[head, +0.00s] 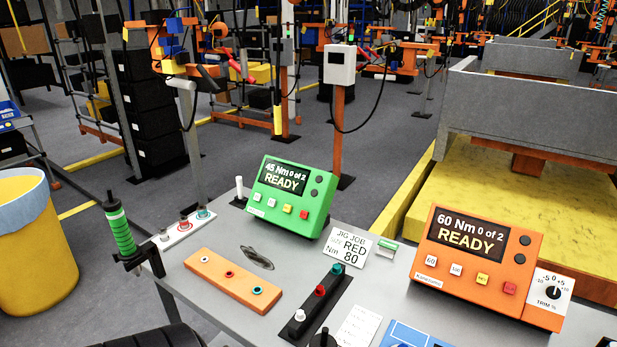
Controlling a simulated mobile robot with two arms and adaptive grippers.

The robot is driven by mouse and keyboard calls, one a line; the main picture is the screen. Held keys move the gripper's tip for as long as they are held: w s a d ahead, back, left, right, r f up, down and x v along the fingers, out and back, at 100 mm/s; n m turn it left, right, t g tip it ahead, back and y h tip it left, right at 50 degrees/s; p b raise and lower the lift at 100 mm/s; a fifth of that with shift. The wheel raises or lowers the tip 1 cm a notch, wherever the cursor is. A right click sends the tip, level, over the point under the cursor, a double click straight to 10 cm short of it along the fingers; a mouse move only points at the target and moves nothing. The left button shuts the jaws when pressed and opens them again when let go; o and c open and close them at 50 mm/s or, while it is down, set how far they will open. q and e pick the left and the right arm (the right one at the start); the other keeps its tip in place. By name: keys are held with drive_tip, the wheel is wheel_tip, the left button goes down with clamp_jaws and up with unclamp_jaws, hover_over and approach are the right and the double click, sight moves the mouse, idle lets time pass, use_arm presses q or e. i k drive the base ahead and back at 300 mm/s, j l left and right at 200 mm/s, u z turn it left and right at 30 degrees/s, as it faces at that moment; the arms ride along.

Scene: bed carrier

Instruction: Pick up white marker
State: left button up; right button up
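A small white upright cylinder (239,187), which looks like the white marker, stands at the back left of the grey table, just left of the green "45 Nm READY" box (291,195). Its base is near the table's back edge, and nothing is touching its top.
The grey table (225,235) holds an orange strip (233,280), a black strip with coloured knobs (318,303), a "JIG JOB RED 80" card (347,247) and an orange "60 Nm READY" box (476,262). A yellow bin (35,250) stands left.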

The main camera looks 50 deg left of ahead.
sight(238, 179)
drive_tip(key=u, duration=2.1)
drive_tip(key=i+j+u, duration=0.5)
drive_tip(key=j, duration=0.3)
drive_tip(key=i+j+u, duration=0.5)
drive_tip(key=i, duration=0.25)
drive_tip(key=i+j+u, duration=0.35)
drive_tip(key=i+u, duration=0.15)
drive_tip(key=i, duration=0.25)
